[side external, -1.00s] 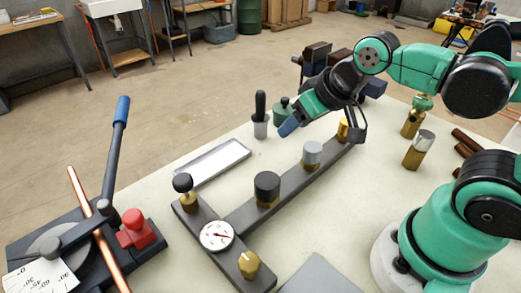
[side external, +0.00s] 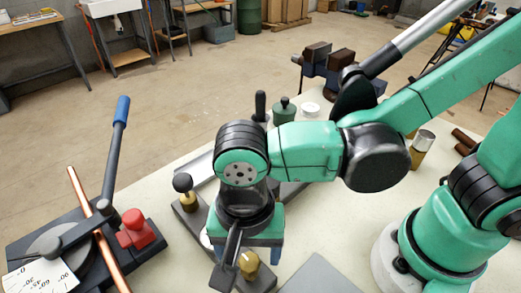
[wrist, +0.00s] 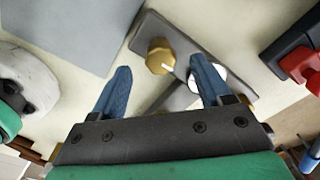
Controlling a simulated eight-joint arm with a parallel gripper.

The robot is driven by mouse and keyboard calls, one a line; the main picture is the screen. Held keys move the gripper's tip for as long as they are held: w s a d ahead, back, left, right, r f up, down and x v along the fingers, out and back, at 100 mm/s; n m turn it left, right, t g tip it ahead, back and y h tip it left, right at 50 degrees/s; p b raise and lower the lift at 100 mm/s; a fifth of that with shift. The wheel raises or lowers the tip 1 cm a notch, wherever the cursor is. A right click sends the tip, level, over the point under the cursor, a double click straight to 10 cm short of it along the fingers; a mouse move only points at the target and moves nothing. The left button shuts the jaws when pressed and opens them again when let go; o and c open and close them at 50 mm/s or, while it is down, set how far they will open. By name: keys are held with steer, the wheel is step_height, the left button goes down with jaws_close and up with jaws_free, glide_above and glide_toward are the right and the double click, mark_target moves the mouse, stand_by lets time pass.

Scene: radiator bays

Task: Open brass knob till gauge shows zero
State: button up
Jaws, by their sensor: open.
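The brass knob (side external: 248,262) sits at the near end of the dark grey manifold bar, and also shows in the wrist view (wrist: 159,57). My gripper (wrist: 160,66) is open and empty. In the wrist view the knob lies between its two blue fingers, near their tips; I cannot tell whether they touch it. The white gauge (wrist: 222,72) is partly behind the right finger in the wrist view, so its reading cannot be seen. In the side view my arm hides most of the gauge. A black-topped brass valve (side external: 184,187) stands at the bar's far end.
A pipe bender with a blue-tipped lever (side external: 117,145) and red block (side external: 136,228) stands at left. A grey plate (side external: 318,275) lies right of the knob. A green-lidded pot (side external: 285,112) and brass fitting (side external: 421,147) stand behind. My arm hides the other bar's valves.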

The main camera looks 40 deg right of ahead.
mark_target(250, 262)
steer(key=shift+f, duration=1.3)
jaws_close()
